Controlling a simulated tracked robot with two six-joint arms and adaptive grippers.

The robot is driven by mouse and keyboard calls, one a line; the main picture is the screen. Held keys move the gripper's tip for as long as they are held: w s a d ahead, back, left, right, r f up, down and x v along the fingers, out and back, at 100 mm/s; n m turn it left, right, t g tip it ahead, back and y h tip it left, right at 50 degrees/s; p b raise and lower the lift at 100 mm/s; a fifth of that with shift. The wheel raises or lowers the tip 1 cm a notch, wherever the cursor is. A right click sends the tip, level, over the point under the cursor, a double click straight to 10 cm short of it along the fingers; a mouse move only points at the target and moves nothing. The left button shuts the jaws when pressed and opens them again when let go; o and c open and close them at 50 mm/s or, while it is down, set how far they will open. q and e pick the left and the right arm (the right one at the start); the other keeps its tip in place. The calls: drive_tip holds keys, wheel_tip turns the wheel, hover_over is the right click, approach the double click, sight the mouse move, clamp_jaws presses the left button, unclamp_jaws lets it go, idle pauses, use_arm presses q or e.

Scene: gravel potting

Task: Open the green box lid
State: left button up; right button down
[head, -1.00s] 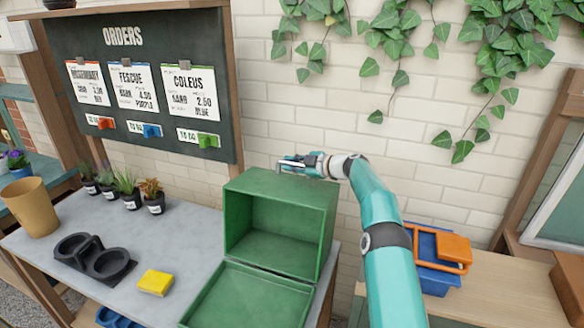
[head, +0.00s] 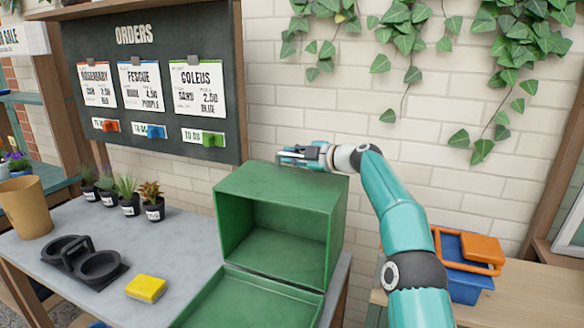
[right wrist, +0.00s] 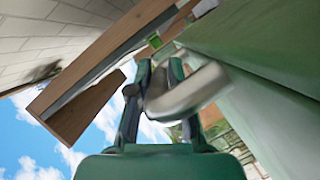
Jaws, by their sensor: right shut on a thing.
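The green box (head: 233,243) stands on the grey table at its right end. Its hollow upper part faces me, and a flat green panel with a raised rim (head: 232,306) lies in front, joined along the lower edge. The box looks open. My right gripper (head: 290,156) is at the back top edge of the box. In the right wrist view, its fingers (right wrist: 165,82) are shut on a pale, handle-like piece (right wrist: 188,92) beside the green wall. How that piece joins the box is hidden. My left gripper is not in view.
A yellow sponge (head: 146,288) and a black two-ring holder (head: 97,266) sit left of the box. Several small potted plants (head: 128,198) line the table's back. A blue caddy with orange parts (head: 470,283) stands on the wooden bench at right. A brick wall is behind.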

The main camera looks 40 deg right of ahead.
drive_tip(key=shift+f, duration=0.4)
drive_tip(key=c, duration=1.4)
unclamp_jaws()
drive_tip(key=shift+o, duration=0.2)
drive_tip(key=shift+r, duration=0.25)
drive_tip(key=shift+s, duration=0.1)
drive_tip(key=shift+s+d+r, duration=0.1)
wheel_tip(320, 180, up, 2)
hover_over(328, 181)
drive_tip(key=shift+s+r, duration=0.1)
